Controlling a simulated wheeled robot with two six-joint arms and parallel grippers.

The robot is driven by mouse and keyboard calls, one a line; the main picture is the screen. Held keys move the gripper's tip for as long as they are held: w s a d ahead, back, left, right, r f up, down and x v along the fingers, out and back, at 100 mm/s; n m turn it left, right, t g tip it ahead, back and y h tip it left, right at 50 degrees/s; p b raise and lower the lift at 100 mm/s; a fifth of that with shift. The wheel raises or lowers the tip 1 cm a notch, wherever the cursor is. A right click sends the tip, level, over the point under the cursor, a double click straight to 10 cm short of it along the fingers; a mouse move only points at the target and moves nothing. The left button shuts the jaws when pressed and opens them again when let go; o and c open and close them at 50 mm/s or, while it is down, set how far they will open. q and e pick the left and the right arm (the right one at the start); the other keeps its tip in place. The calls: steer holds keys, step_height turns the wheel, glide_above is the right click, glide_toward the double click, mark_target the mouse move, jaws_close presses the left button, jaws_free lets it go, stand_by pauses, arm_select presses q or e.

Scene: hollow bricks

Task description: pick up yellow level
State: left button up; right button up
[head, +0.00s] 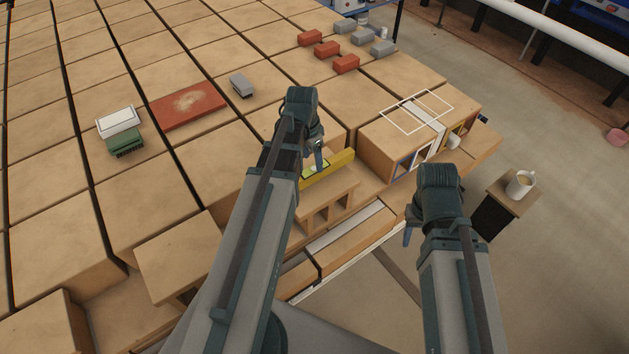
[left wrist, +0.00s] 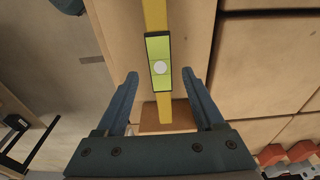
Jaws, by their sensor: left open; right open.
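The yellow level (head: 341,164) lies on top of a hollow brick (head: 327,199) near the front edge of the brick stack. In the left wrist view the yellow level (left wrist: 154,16) runs lengthwise between the fingers, with a green vial window (left wrist: 160,50) on it. My left gripper (head: 318,160) is at the level's left part; in the wrist view the left gripper (left wrist: 160,88) is open, one finger on each side of the level, with gaps on both sides. My right gripper (head: 408,225) is open and empty, out over the floor to the right of the stack.
A brick with a white square outline (head: 388,134) stands right of the level. A cup (head: 520,185) sits on a small stand at the right. A green block (head: 125,144), a red slab (head: 188,104) and several small red and grey blocks lie farther back.

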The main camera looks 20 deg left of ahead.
mark_target(314, 168)
arm_select(q)
steer(key=shift+w+d+f+b, duration=0.1)
steer(key=shift+w+f+b, duration=0.1)
steer(key=shift+f+b, duration=1.25)
steer(key=shift+w+d+f+b, duration=0.1)
steer(key=shift+w+f+b, duration=0.05)
steer(key=shift+f+b, duration=1.3)
steer(key=shift+f+p, duration=0.1)
steer(key=shift+p, duration=0.2)
jaws_close()
